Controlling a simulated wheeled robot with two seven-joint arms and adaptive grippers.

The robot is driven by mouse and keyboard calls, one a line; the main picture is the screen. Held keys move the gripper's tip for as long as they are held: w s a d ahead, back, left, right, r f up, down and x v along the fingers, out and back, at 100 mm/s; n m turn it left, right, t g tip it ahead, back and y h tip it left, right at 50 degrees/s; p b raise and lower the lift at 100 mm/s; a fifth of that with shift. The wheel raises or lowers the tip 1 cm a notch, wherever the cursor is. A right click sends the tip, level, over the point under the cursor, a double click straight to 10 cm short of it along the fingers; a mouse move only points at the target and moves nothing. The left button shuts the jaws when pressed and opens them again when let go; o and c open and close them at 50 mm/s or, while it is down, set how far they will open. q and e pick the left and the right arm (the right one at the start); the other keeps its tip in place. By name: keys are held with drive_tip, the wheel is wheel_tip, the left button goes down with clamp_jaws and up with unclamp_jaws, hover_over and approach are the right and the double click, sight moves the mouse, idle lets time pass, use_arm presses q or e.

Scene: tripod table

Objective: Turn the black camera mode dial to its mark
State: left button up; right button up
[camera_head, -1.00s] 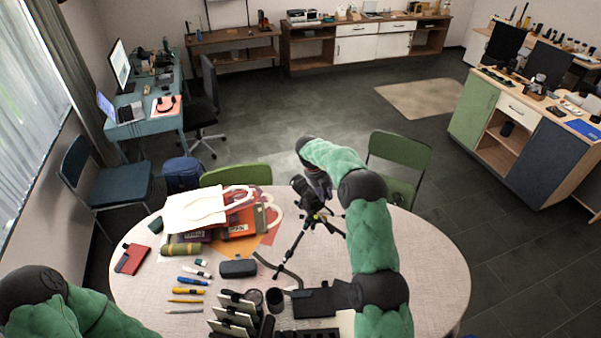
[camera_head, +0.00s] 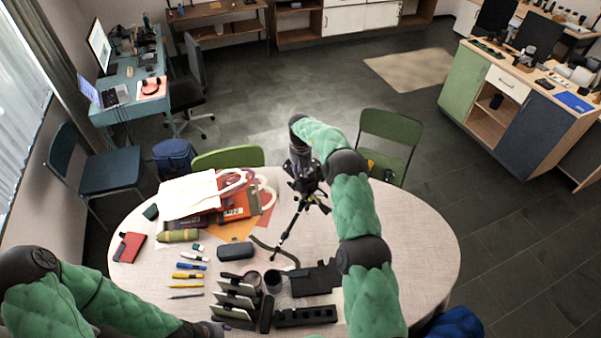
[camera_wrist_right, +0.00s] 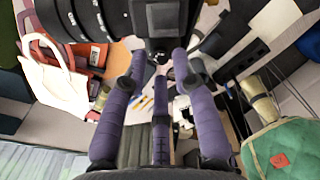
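The black camera (camera_head: 305,176) stands on a dark tripod (camera_head: 291,222) on the round table. My right gripper (camera_wrist_right: 158,62) reaches it from above; in the head view my wrist and the dark camera body mostly hide it. In the right wrist view the purple fingers are spread apart, with their tips close to the black camera body (camera_wrist_right: 165,18) and its ringed lens (camera_wrist_right: 75,18). A small dark round part (camera_wrist_right: 161,57) sits between the tips; I cannot tell whether it is the mode dial, or whether they touch it.
On the round table (camera_head: 420,240) lie a white tote bag (camera_head: 187,195), an orange folder, a red notebook (camera_head: 130,247), several pens, a dark case (camera_head: 236,251) and a black organizer (camera_head: 236,298). Green chairs (camera_head: 390,140) stand behind. The table's right side is clear.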

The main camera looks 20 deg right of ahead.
drive_tip(key=shift+f, duration=0.8)
drive_tip(key=shift+c, duration=0.3)
clamp_jaws()
drive_tip(key=shift+f+n+b, duration=0.1)
drive_tip(key=shift+n+b, duration=0.35)
drive_tip(key=shift+n, duration=1.05)
